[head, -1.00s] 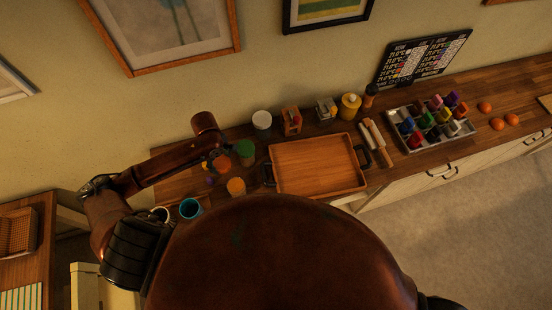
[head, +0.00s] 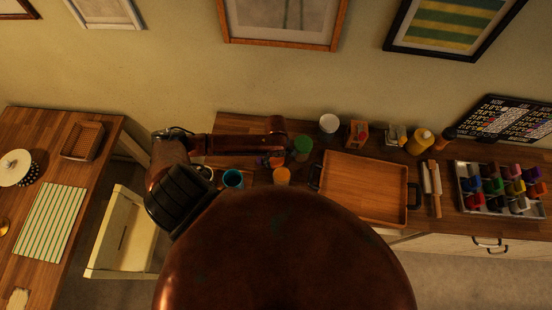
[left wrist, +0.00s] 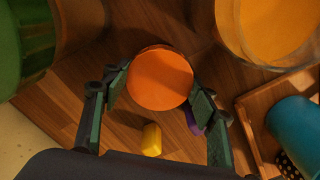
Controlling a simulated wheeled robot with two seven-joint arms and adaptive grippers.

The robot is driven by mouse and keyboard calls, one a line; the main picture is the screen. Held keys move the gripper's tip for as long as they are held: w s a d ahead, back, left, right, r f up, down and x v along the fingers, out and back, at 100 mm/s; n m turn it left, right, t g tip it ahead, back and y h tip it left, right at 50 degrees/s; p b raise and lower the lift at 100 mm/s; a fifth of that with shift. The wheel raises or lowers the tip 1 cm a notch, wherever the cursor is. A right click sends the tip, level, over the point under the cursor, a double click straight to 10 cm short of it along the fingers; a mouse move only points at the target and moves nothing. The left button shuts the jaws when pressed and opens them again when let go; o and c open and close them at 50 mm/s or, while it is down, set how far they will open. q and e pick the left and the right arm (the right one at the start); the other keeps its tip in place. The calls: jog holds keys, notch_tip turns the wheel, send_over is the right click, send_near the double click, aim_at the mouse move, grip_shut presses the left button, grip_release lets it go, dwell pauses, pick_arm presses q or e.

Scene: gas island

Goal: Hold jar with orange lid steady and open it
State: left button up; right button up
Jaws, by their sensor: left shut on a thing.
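The jar with the orange lid (left wrist: 160,78) stands between the fingers of my left gripper (left wrist: 158,100), which is shut on it. In the left wrist view its round lid faces the camera and hides most of the jar body. In the head view the orange lid (head: 277,161) shows only as a small patch below my left wrist, and the fingers are hard to make out. The lid appears to be on the jar. My right gripper is not in view.
A green-lidded jar (left wrist: 22,45) and a yellow-orange-lidded jar (left wrist: 268,28) stand close by. A yellow block (left wrist: 151,140) and a purple piece (left wrist: 194,122) lie near the fingers. A teal cup (head: 233,179) and wooden tray (head: 365,185) share the counter.

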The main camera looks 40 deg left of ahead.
aim_at(276, 160)
pick_arm(q)
jog(key=shift+f, duration=0.2)
jog(key=o, duration=1.3)
jog(key=shift+f, duration=0.1)
notch_tip(276, 160, up, 12)
jog(key=shift+r, duration=0.2)
